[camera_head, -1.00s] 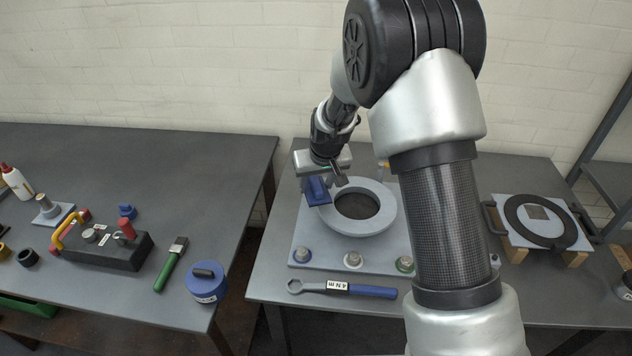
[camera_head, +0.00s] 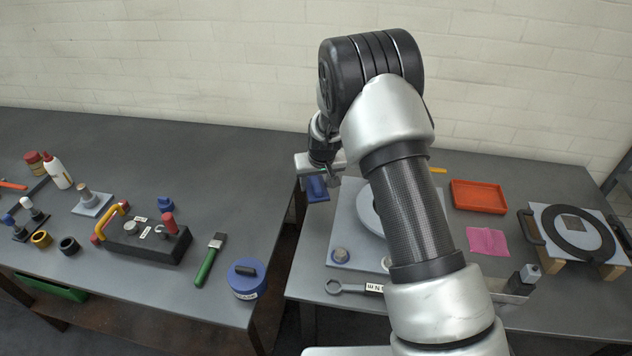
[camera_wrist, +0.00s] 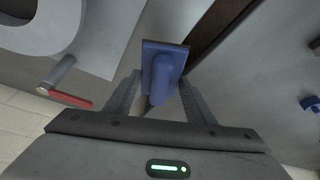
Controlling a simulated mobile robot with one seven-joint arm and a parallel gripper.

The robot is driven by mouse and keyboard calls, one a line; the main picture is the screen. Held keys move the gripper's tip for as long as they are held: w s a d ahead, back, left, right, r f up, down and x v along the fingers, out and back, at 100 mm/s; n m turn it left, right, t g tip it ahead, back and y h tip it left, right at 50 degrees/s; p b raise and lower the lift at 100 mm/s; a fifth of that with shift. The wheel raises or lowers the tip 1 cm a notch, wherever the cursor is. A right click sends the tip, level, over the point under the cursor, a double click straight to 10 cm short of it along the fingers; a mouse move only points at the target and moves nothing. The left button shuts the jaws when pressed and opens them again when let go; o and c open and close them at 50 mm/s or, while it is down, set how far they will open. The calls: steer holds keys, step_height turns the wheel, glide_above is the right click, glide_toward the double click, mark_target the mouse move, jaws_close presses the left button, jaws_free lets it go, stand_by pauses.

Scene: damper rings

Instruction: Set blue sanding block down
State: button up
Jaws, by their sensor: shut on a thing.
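My gripper (camera_head: 322,178) is shut on the blue sanding block (camera_head: 317,190). In the wrist view the block (camera_wrist: 165,68) sits between the two fingers (camera_wrist: 160,90), with its flat base plate facing away from the palm. In the head view it hangs left of the grey plate (camera_head: 345,225) with the pale ring (camera_head: 368,208), near the left edge of the right table (camera_head: 310,285). The arm hides much of the plate and ring. The block's height above the table is hard to tell.
A gap separates the right table from the left table (camera_head: 235,165). The left table holds a black block with handles (camera_head: 145,240), a green-handled brush (camera_head: 207,262) and a blue round weight (camera_head: 245,280); its back right is clear. A wrench (camera_head: 350,287) lies in front of the plate.

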steer(key=b, duration=0.5)
glide_above(316, 206)
steer(key=shift+f, duration=2.5)
steer(key=shift+f, duration=0.1)
steer(key=shift+f+b, duration=0.65)
steer(key=shift+f+b, duration=0.25)
steer(key=shift+b, duration=0.05)
steer(key=o, duration=1.1)
steer(key=shift+s, duration=0.1)
steer(key=v, duration=1.7)
steer(key=shift+r, duration=0.25)
